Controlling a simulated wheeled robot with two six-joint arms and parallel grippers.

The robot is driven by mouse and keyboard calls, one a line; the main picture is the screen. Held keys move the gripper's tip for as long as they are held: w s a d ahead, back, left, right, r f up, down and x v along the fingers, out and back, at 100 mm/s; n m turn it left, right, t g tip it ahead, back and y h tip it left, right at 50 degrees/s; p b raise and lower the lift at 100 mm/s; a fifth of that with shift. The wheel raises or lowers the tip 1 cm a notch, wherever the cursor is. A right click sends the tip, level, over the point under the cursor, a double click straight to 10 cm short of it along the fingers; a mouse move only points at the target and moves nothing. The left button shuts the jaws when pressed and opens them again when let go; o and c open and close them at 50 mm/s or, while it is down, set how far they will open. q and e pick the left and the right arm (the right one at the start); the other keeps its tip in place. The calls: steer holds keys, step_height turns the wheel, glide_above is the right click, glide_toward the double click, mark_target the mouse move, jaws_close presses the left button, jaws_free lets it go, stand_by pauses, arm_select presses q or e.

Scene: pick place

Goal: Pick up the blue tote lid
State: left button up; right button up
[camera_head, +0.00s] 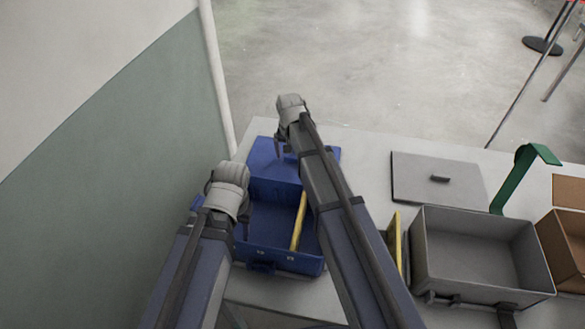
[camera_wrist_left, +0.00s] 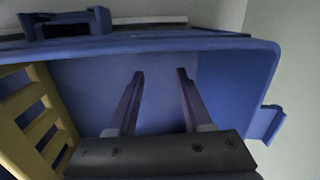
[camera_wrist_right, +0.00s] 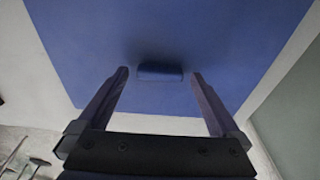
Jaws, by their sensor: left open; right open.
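The blue tote lid (camera_head: 268,153) lies flat on the table just behind the open blue tote (camera_head: 262,258). Its raised handle (camera_wrist_right: 160,70) shows in the right wrist view, ahead of and between my right fingertips. My right gripper (camera_head: 285,147) is open and empty above the lid; part of the lid is hidden by my right arm. My left gripper (camera_head: 243,226) is open and empty over the left side of the blue tote. The left wrist view shows its two fingers (camera_wrist_left: 160,75) apart above the tote's inner wall.
A yellow slatted piece (camera_head: 299,222) stands inside the blue tote. To the right are a grey tote (camera_head: 480,292), a flat grey lid (camera_head: 415,172), a green hooked stand (camera_head: 515,178) and brown boxes (camera_head: 570,228). A wall (camera_head: 150,140) stands close on the left.

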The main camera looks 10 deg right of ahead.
arm_select(q)
steer(key=shift+f, duration=0.2)
arm_select(e)
steer(key=shift+f, duration=0.2)
steer(key=c, duration=1.5)
arm_select(q)
steer(key=shift+r, duration=0.1)
arm_select(e)
steer(key=shift+r, duration=0.1)
